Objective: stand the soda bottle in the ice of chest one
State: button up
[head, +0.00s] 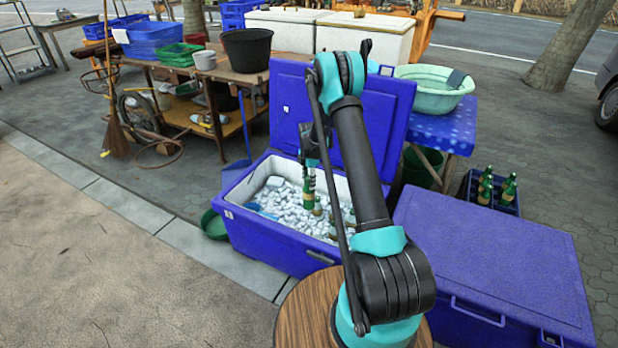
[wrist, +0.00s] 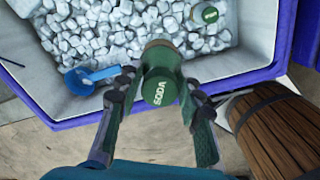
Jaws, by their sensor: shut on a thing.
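The soda bottle (head: 309,190), green with a brown lower part, is upright in my gripper (head: 309,158). The bottle is inside the open blue chest (head: 270,243), over the white ice (head: 282,203). Its base is at the ice surface or slightly in it; I cannot tell which. Another green bottle (wrist: 205,14) stands in the ice.
A blue scoop (wrist: 92,76) lies on the ice by the near wall. The chest's raised lid (head: 285,115) stands behind. A closed blue chest (head: 490,255) is at the right, a crate of green bottles (head: 490,190) behind it.

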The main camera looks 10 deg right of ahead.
notch_tip(320, 180, down, 22)
jog(key=shift+f, duration=0.15)
dwell(1.3)
dwell(0.5)
jog(key=o, duration=1.7)
jog(key=shift+r, duration=13.45)
